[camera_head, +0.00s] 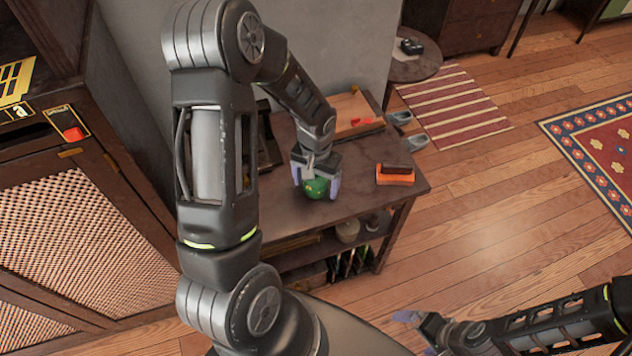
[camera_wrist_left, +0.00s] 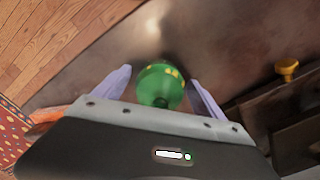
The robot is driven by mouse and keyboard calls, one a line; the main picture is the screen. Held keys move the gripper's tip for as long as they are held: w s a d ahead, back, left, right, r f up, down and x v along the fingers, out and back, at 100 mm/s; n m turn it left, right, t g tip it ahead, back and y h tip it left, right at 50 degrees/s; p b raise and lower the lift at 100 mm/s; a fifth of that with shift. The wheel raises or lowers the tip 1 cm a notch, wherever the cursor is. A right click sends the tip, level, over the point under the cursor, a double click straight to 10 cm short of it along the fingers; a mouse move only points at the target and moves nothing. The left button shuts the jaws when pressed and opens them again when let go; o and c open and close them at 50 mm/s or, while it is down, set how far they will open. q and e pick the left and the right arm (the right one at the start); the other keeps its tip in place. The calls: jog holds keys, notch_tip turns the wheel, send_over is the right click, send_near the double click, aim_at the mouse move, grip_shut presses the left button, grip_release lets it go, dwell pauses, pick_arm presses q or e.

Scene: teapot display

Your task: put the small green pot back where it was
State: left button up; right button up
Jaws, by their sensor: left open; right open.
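The small green pot (camera_head: 316,188), with yellow marks, is on the dark wooden table (camera_head: 350,214). My left gripper (camera_head: 317,186) is over it with its jaws open, one finger on each side of the pot. In the left wrist view the green pot (camera_wrist_left: 161,86) lies between the two pale purple fingers, with gaps on both sides. Part of the pot is hidden by the gripper body. My right gripper (camera_head: 410,318) is open and empty at the bottom right, over the floor, away from the table.
An orange and brown block (camera_head: 395,175) lies on the table right of the pot. A wooden board with a red item (camera_head: 362,121) is behind. A brass knob (camera_wrist_left: 288,69) shows beside the gripper. Grey slippers (camera_head: 408,131) are on the floor. A tall cabinet (camera_head: 80,220) stands left.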

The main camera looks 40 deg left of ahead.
pick_arm(q)
jog(key=shift+r, duration=0.1)
jog(key=shift+r, duration=0.5)
notch_tip(320, 180, up, 11)
jog(key=shift+r+b, duration=0.1)
jog(key=shift+b, duration=0.5)
